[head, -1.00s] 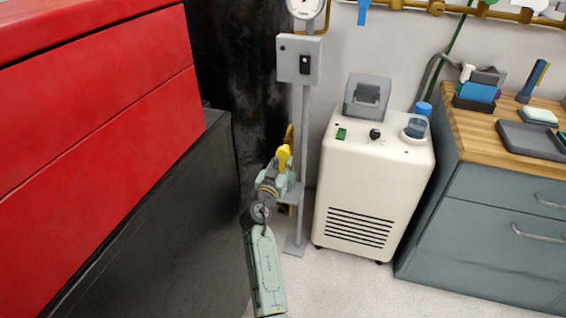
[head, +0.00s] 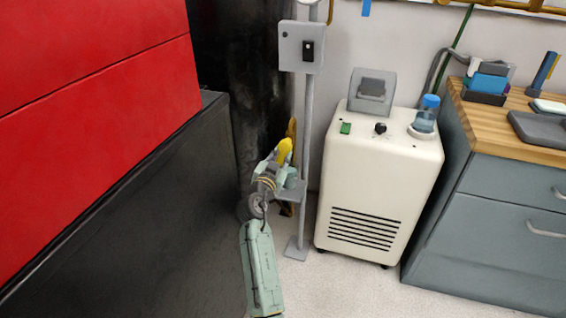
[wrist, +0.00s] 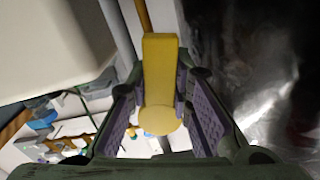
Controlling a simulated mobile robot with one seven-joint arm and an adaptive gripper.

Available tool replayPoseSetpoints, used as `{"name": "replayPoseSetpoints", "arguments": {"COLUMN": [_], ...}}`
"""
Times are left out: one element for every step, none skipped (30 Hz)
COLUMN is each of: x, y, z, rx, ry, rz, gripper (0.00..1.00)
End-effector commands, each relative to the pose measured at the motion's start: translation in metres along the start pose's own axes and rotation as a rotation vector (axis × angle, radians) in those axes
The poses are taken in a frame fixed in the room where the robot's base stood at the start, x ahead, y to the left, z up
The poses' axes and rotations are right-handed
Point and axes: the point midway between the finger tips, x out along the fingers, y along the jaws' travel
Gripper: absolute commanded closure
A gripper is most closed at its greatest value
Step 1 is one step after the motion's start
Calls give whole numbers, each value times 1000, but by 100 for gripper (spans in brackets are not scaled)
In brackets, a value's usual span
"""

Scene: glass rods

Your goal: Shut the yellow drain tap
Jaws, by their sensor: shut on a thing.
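The yellow drain tap (head: 284,149) is on the grey stand, low between the dark panel and the white cabinet. In the wrist view its yellow handle (wrist: 160,75) runs lengthwise between my fingers, with a rounded end nearest me. My gripper (wrist: 158,112) is shut on the handle, with a purple pad on each side of it. In the head view my gripper (head: 276,167) is at the tap, and my wrist partly hides the tap's lower part. The tap's body and pipe joint are mostly hidden.
A white wheeled cabinet (head: 375,185) stands close on the right. A grey post with a switch box (head: 301,47) rises beside the tap. A red and black cabinet (head: 110,185) fills the left. Pale floor (head: 335,285) is bare in front.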

Motion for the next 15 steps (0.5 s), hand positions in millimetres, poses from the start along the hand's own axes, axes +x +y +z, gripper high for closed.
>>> {"name": "replayPoseSetpoints", "arguments": {"x": [0,0,0,0,0,0,0,0,0,0,0,0,0,0,0], "y": [0,0,0,0,0,0,0,0,0,0,0,0,0,0,0], "z": [1,1,1,1,1,1,1,1,1,1,1,1,1,1,0], "rx": [2,2,2,2,2,2,1,1,1,1,1,1,1,1,1], "ry": [-3,-3,-3,-4,-4,-4,-4,-4,-4,-4,-3,-3,-3,-3,-3], "rz": [1,1,1,1,1,1,1,1,1,1,1,1,1,1,1], "gripper": [100,100,100,100,100,100,100,80,77,75,73,70,68,66,64]}}
